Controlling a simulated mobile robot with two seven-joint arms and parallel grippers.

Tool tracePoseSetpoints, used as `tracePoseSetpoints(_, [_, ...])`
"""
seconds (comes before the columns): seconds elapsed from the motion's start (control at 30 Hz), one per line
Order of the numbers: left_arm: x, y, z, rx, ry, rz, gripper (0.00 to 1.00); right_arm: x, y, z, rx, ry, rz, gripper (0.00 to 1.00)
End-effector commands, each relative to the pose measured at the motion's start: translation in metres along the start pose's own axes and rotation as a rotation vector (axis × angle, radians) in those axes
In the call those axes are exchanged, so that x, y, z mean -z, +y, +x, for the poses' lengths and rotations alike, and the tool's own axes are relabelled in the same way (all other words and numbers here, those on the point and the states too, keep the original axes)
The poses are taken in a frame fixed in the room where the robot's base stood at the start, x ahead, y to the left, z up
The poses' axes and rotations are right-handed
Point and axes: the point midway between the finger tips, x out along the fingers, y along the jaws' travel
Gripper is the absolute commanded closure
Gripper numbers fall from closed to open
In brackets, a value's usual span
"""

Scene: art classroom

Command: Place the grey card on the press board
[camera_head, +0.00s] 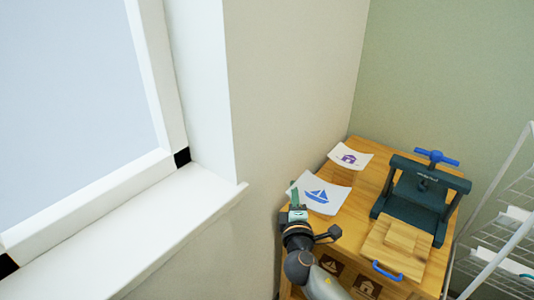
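The press board (394,250) is a pale wooden slab with a blue handle, at the front of the dark green press (415,195). It lies on the wooden cabinet top and looks bare. My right gripper (297,204) is at the cabinet's left edge, beside the boat print, well left of the board. A small green piece shows at its tip; I cannot tell whether it is held or whether the fingers are open. I cannot make out a grey card. My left gripper is out of view.
A white sheet with a blue boat (319,194) and one with a purple house (350,157) lie on the cabinet top (366,218). Dark boat and house pictures (331,265) show near the front. A white wire rack (500,245) stands right; wall and window sill (120,243) are left.

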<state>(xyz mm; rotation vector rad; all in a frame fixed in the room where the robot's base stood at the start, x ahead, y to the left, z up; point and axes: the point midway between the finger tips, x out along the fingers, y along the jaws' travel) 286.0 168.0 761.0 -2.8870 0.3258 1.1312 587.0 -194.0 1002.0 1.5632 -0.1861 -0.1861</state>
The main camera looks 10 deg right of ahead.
Motion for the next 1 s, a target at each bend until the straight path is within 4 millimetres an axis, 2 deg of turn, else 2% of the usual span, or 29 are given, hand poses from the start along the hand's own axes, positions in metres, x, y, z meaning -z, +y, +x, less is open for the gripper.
tracePoseSetpoints(0.13, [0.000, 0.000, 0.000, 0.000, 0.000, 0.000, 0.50, -0.004, 0.000, -0.004, 0.000, 0.004, -0.001, 1.00])
tracePoseSetpoints(0.23, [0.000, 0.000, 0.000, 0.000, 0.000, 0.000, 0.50, -0.011, 0.001, -0.018, 0.000, 0.016, -0.004, 1.00])
tracePoseSetpoints(0.47, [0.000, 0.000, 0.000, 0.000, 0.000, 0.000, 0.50, -0.033, 0.013, -0.076, 0.000, 0.087, -0.007, 1.00])
tracePoseSetpoints(0.7, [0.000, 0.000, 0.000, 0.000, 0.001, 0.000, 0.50, -0.042, 0.039, -0.136, 0.000, 0.183, -0.006, 1.00])
tracePoseSetpoints(0.83, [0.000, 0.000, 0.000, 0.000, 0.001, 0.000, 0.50, -0.043, 0.051, -0.155, 0.000, 0.218, -0.004, 1.00])
tracePoseSetpoints(1.0, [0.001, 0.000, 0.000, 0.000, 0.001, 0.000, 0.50, -0.043, 0.057, -0.165, -0.001, 0.237, -0.001, 1.00])
